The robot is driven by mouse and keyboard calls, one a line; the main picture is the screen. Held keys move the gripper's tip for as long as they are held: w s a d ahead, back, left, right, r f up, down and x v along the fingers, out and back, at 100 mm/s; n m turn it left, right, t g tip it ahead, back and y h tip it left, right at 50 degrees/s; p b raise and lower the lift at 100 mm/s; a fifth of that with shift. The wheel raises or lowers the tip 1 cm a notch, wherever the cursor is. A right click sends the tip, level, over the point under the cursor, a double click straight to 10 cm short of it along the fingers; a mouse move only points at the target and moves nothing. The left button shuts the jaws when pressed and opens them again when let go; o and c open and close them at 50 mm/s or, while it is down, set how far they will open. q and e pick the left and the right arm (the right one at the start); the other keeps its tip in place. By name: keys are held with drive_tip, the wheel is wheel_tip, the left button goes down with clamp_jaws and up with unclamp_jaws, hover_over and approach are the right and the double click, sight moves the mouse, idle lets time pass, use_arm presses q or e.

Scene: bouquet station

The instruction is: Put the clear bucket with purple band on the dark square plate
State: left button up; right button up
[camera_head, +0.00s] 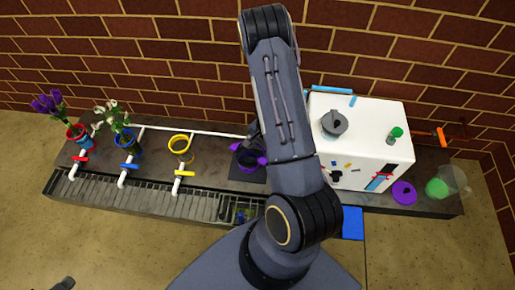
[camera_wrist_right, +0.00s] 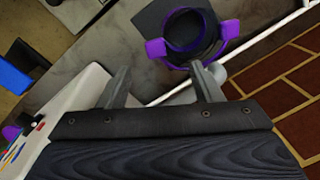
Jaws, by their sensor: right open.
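The clear bucket with purple band (camera_head: 248,158) stands on the dark square plate (camera_head: 236,174), partly hidden by my right arm in the head view. In the right wrist view the bucket (camera_wrist_right: 186,43) shows its dark inside and purple side lugs, with the plate (camera_wrist_right: 149,21) under it. My right gripper (camera_wrist_right: 160,72) is open and empty. One finger is close to a purple lug; I cannot tell whether they touch. In the head view the right gripper (camera_head: 254,130) is mostly hidden behind the arm. A dark piece at the bottom left edge seems to be my left gripper (camera_head: 65,284).
Red (camera_head: 76,134) and blue (camera_head: 125,140) buckets with flowers and a yellow bucket (camera_head: 180,148) stand to the left along white pipes. A white box (camera_head: 365,130) stands right of my arm. A purple ring (camera_head: 404,193) and a clear container (camera_head: 455,180) are at the right end.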

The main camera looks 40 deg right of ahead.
drive_tip(key=w+a+r+n+t+y, duration=0.1)
drive_tip(key=a+r+n+y, duration=0.1)
drive_tip(key=a+r, duration=0.5)
drive_tip(key=a+r+n+t+y, duration=0.1)
drive_tip(key=a+r+n+t, duration=0.15)
drive_tip(key=r, duration=0.75)
drive_tip(key=w+a+r+n+t+y, duration=0.15)
drive_tip(key=a+r, duration=0.25)
drive_tip(key=r, duration=0.5)
drive_tip(key=s+a+r+n, duration=0.3)
drive_tip(key=s+r+n, duration=0.1)
drive_tip(key=s, duration=0.3)
drive_tip(key=s+a+r+n, duration=0.3)
drive_tip(key=s+r+n, duration=0.1)
drive_tip(key=s, duration=0.4)
drive_tip(key=shift+s+r+n+g+h, duration=0.15)
drive_tip(key=shift+r+n+g+h, duration=0.2)
drive_tip(key=shift+n+h, duration=0.1)
drive_tip(key=shift+r, duration=0.1)
